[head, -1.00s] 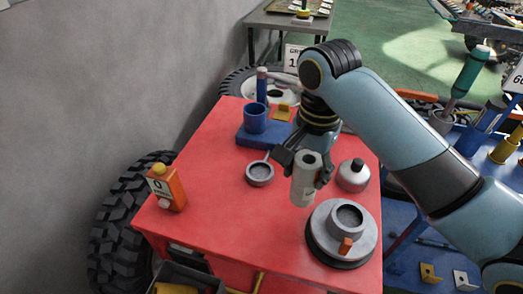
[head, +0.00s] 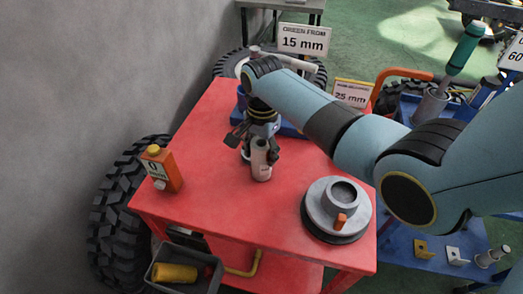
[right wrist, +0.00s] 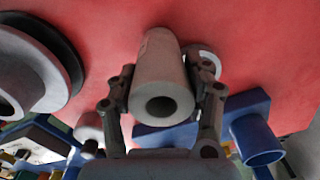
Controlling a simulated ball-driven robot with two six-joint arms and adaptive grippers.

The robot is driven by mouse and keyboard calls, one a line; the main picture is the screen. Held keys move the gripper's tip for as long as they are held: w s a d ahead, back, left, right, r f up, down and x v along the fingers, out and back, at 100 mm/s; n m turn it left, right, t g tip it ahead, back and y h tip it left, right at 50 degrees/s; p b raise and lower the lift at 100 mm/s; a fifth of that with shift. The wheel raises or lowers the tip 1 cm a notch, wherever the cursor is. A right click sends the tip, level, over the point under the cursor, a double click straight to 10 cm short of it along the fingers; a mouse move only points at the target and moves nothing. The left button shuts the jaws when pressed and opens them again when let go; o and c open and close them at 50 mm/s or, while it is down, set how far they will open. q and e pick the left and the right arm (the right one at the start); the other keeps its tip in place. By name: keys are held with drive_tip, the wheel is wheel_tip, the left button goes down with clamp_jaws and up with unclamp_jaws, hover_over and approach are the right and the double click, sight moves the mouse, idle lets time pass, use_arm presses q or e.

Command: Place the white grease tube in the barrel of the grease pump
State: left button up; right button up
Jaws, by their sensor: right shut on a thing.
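My right gripper (head: 257,143) is shut around the white grease tube (head: 261,165), which is roughly upright over the red table top. In the right wrist view the tube (right wrist: 160,65) stands between the two fingers with its open end facing the camera. The grease pump appears to be the blue base with a round blue barrel; in the head view my arm hides most of it. In the right wrist view the open blue barrel (right wrist: 259,141) is right of the gripper, apart from the tube. My left gripper is not in view.
An orange oil box (head: 162,168) stands at the table's left. A round grey flanged part (head: 338,208) sits at the front right. A grey ring-like cup (right wrist: 205,60) is partly hidden behind the tube. The middle front of the red table (head: 230,215) is clear.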

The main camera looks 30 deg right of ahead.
drive_tip(key=shift+f, duration=0.15)
drive_tip(key=o, duration=1.5)
